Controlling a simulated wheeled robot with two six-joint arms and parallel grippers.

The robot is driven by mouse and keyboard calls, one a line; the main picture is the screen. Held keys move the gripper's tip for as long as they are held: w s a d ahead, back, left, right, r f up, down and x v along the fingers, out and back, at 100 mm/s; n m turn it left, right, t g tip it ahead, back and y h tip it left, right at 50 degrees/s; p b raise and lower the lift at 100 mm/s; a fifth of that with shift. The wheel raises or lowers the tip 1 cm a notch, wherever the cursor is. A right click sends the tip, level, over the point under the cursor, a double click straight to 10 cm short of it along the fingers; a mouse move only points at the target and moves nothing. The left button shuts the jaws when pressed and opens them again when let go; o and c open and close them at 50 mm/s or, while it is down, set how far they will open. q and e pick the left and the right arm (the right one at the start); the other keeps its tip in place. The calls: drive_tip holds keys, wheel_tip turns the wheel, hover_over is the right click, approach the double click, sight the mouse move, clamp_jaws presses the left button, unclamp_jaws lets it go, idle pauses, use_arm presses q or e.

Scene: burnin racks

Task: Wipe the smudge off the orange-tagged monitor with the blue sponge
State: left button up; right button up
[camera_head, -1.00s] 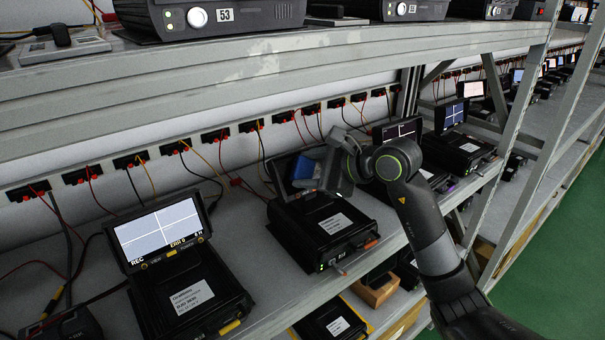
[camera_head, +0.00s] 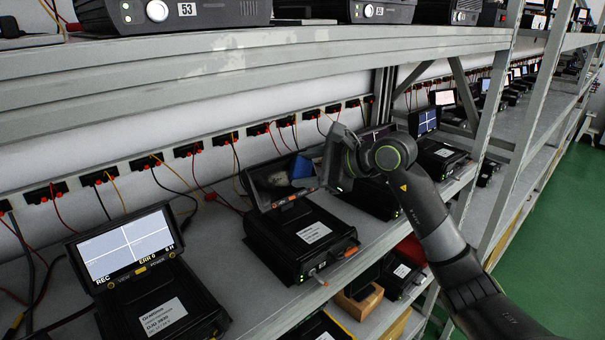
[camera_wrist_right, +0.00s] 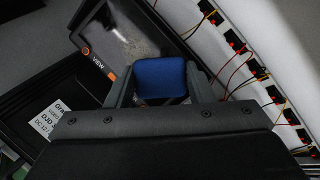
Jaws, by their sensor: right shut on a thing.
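The orange-tagged monitor (camera_head: 268,183) is a dark tilted screen on a black unit (camera_head: 290,250) on the lower shelf. Orange marks show along its lower frame, and one shows beside "VIEW" in the right wrist view (camera_wrist_right: 87,50). A pale grey smudge (camera_wrist_right: 138,45) lies on the screen. My right gripper (camera_head: 312,168) is shut on the blue sponge (camera_head: 302,167), which also shows between the fingers in the right wrist view (camera_wrist_right: 160,85). The sponge is at the screen's right side; I cannot tell whether it touches the glass. My left gripper is out of view.
A lit monitor unit (camera_head: 125,245) stands to the left. More units stand along the shelf to the right. The upper shelf edge (camera_head: 230,60) runs above. Cables hang from sockets behind. A grey rack post (camera_head: 490,130) stands right of my arm.

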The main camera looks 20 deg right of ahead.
drive_tip(key=shift+a+f+b, duration=0.1)
drive_tip(key=shift+a+b, duration=0.05)
drive_tip(key=shift+b, duration=0.2)
drive_tip(key=shift+s+a+b, duration=0.4)
drive_tip(key=shift+a, duration=0.8)
drive_tip(key=shift+s+a+b, duration=0.35)
drive_tip(key=shift+a+b, duration=0.1)
drive_tip(key=shift+a, duration=0.7)
drive_tip(key=shift+s+a+b, duration=0.4)
drive_tip(key=shift+a, duration=0.8)
drive_tip(key=s+d+r+p, duration=0.1)
drive_tip(key=s+r, duration=0.3)
drive_tip(key=shift+s+d, duration=0.2)
drive_tip(key=shift+d, duration=0.1)
drive_tip(key=shift+r, duration=0.1)
drive_tip(key=shift+s+d+r+p, duration=0.2)
drive_tip(key=shift+s+r, duration=0.25)
drive_tip(key=shift+s, duration=0.1)
drive_tip(key=shift+s+d+r+p, duration=0.15)
drive_tip(key=shift+s+r, duration=0.3)
drive_tip(key=shift+s, duration=0.1)
